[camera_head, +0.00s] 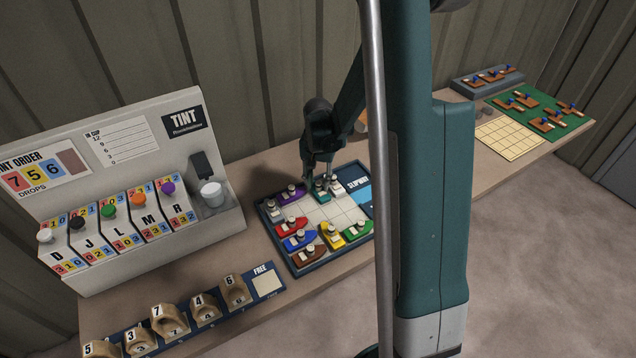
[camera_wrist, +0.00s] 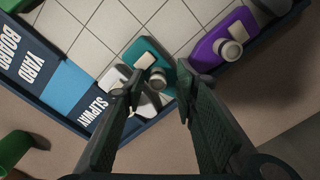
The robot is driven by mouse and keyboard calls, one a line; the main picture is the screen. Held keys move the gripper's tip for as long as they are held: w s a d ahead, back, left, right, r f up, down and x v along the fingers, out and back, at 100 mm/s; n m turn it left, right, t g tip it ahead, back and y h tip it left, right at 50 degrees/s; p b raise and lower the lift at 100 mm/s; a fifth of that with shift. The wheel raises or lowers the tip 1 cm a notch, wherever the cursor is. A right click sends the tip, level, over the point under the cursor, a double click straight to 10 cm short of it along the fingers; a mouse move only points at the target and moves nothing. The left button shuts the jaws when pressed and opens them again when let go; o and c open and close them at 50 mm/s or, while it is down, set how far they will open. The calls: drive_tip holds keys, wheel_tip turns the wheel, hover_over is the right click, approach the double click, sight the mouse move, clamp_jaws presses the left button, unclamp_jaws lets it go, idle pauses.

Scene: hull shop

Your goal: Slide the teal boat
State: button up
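The teal boat (camera_head: 320,194) lies at the back edge of the gridded tray (camera_head: 298,270), between a purple boat and a white boat, with a pale block and a round knob on top. In the wrist view the teal boat (camera_wrist: 147,49) shows beyond my fingertips, its knob (camera_wrist: 157,77) between them. My gripper (camera_wrist: 159,80) is open, with a gap on both sides of the knob. In the head view my gripper (camera_head: 325,172) points down over the teal boat; its fingers partly hide it. Whether the fingertips touch the boat's deck I cannot tell.
A purple boat (camera_wrist: 222,42) is on one side and a white boat (camera_wrist: 113,76) close on the other. The blue slipway (camera_head: 356,185) is at the tray's right. Red (camera_head: 291,226), yellow (camera_head: 331,233) and green (camera_head: 358,229) boats lie nearer the front. Middle cells are bare.

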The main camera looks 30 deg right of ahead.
sight(317, 182)
drive_tip(key=shift+r, duration=0.2)
wheel_tip(317, 182, up, 12)
drive_tip(key=shift+f, duration=0.25)
idle(0.4)
idle(0.5)
drive_tip(key=shift+a+r, duration=0.1)
drive_tip(key=shift+r, duration=0.05)
drive_tip(key=s+a+r+n+t, duration=0.3)
drive_tip(key=s+a+r+n, duration=0.1)
drive_tip(key=s+a+r, duration=0.8)
drive_tip(key=s+a+r+n+t, duration=0.2)
drive_tip(key=s+a, duration=0.1)
drive_tip(key=s, duration=0.3)
drive_tip(key=s+a+r+n+t, duration=0.1)
drive_tip(key=s+a+n+t, duration=0.1)
drive_tip(key=s, duration=0.5)
drive_tip(key=shift+a+r+n, duration=0.4)
drive_tip(key=shift+a+n, duration=0.1)
drive_tip(key=shift+a, duration=0.75)
